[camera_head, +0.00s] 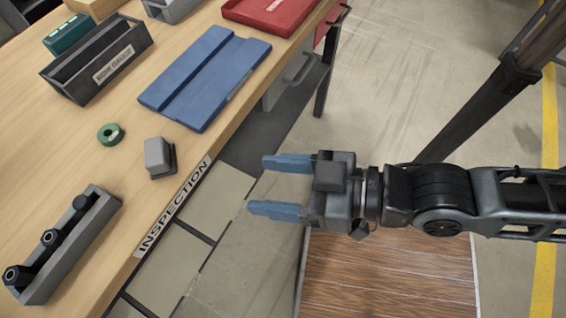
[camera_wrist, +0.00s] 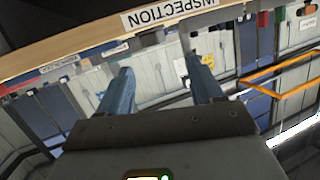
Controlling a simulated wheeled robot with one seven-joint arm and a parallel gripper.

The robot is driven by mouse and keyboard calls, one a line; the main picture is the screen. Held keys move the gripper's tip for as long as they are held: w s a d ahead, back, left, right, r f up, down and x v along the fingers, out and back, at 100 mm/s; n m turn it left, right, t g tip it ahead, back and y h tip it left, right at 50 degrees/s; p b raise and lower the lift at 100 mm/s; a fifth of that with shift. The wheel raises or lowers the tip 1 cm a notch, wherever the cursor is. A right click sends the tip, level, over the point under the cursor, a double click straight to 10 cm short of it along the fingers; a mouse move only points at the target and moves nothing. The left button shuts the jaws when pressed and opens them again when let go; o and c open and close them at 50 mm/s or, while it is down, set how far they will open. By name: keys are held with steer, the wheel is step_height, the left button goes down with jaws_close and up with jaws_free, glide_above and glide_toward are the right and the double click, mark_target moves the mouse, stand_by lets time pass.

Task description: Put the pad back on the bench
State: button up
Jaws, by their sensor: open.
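The wooden bench (camera_head: 60,150) carries an INSPECTION label on its front edge and fills the left of the head view. A flat blue pad-like slab (camera_head: 205,76) with a groove lies on it near the edge. A small grey block with a dark base (camera_head: 157,157) also sits near the edge; I cannot tell which of the two is the pad. My gripper (camera_head: 264,186) has blue fingers and is open and empty, right of the bench edge, apart from everything. In the wrist view the fingers (camera_wrist: 160,88) stand apart below the bench edge (camera_wrist: 90,58).
On the bench are a green ring (camera_head: 110,134), a grey rack with dark round parts (camera_head: 75,240), a dark labelled bin (camera_head: 100,62) and a red tray (camera_head: 268,12). Bare bench top lies around the ring. A wooden surface (camera_head: 390,275) is below my arm.

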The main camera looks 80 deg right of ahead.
steer(key=shift+n, duration=0.7)
steer(key=s, duration=0.1)
steer(key=s+d, duration=0.1)
steer(key=s, duration=0.1)
steer(key=s+d+r, duration=0.1)
steer(key=shift+s+d, duration=0.15)
steer(key=shift+s, duration=0.15)
